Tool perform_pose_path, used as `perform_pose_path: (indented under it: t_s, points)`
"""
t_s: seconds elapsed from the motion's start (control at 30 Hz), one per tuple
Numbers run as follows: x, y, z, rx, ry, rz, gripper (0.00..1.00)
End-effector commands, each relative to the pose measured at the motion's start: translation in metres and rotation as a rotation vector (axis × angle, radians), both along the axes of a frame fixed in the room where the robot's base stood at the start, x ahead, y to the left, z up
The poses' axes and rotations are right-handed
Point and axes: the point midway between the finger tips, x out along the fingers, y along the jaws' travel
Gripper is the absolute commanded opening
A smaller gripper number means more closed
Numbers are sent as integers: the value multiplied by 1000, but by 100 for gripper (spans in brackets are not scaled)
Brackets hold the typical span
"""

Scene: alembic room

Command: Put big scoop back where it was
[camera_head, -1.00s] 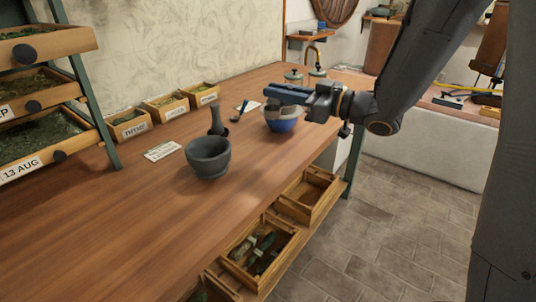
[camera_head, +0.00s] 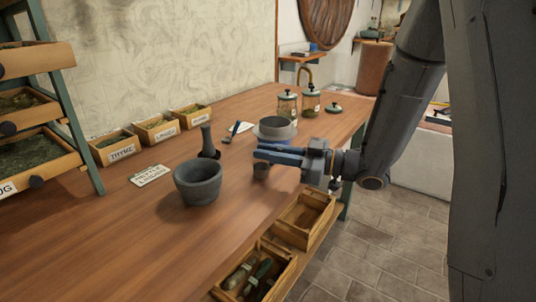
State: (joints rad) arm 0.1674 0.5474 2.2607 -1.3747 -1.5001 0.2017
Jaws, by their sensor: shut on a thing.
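My gripper (camera_head: 268,153) points left over the right part of the wooden table, its blue fingers level. It is shut on the big scoop (camera_head: 261,171), whose small dark cup shows just below the fingertips. The scoop's handle is hidden by the fingers, and I cannot tell whether the cup touches the table. A smaller scoop or spoon with a blue handle (camera_head: 236,128) lies farther back, beside a white card (camera_head: 245,127).
A bowl (camera_head: 275,128) stands just behind my gripper. Glass jars (camera_head: 287,106) stand farther back. Open drawers (camera_head: 304,220) stick out below the table's front edge.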

Motion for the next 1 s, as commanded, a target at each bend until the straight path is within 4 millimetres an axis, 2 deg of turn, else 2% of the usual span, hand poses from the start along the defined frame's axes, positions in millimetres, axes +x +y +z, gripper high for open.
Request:
perform_pose_path:
  t_s: [0.43,0.47,0.53,0.57,0.9,1.0]
  points:
    - [0,0,-8,1,-1,0,0]
    - [0,0,-7,1,-1,0,17]
    - [0,0,-7,1,-1,0,29]
    - [0,0,-7,1,-1,0,31]
    - [0,0,-3,0,-2,0,31]
    - [-2,-9,-3,0,-2,-2,31]
